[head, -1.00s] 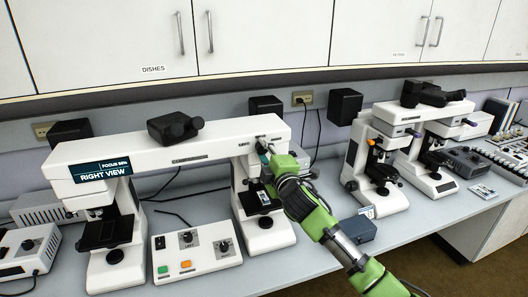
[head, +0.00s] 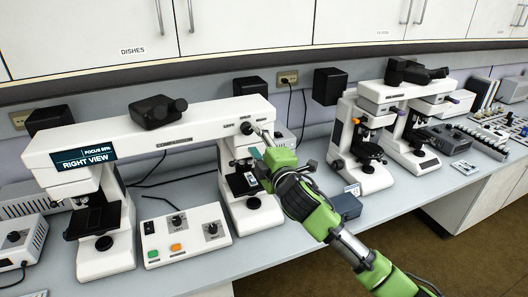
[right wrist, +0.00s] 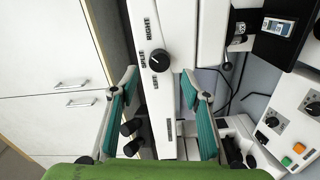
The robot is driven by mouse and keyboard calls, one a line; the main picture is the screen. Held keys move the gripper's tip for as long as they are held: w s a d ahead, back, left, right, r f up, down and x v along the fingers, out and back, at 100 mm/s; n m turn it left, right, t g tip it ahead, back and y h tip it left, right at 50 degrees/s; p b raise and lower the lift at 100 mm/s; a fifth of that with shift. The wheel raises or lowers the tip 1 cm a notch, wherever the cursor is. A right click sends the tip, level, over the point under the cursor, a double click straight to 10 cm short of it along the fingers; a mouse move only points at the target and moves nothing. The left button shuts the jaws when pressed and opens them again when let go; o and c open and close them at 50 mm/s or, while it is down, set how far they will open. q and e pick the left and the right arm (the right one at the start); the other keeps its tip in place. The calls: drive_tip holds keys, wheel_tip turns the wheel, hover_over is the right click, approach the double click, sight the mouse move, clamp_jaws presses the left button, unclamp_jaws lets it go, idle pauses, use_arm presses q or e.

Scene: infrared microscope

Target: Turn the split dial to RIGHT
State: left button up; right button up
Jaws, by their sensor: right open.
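The split dial (head: 247,128) is a round black knob on the right end of the white comparison microscope's bridge (head: 190,127). In the right wrist view the dial (right wrist: 159,60) sits beside the labels RIGHT, SPLIT and LEFT. A small pale mark shows on it, too small to read surely. The microscope's screen (head: 85,157) reads RIGHT VIEW. My right gripper (head: 264,145) is just right of and below the dial in the head view, apart from it. In the right wrist view its teal fingers (right wrist: 160,80) are spread and empty, with the dial beyond them. My left gripper is out of view.
A black eyepiece head (head: 158,110) stands on the bridge. A control box (head: 183,235) with knobs and buttons lies between the two stands. Another microscope (head: 365,140) stands to the right. White cupboards (head: 250,30) hang above the bench.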

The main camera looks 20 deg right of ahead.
drive_tip(key=s, duration=0.5)
drive_tip(key=shift+s+d, duration=0.1)
drive_tip(key=shift+s, duration=0.25)
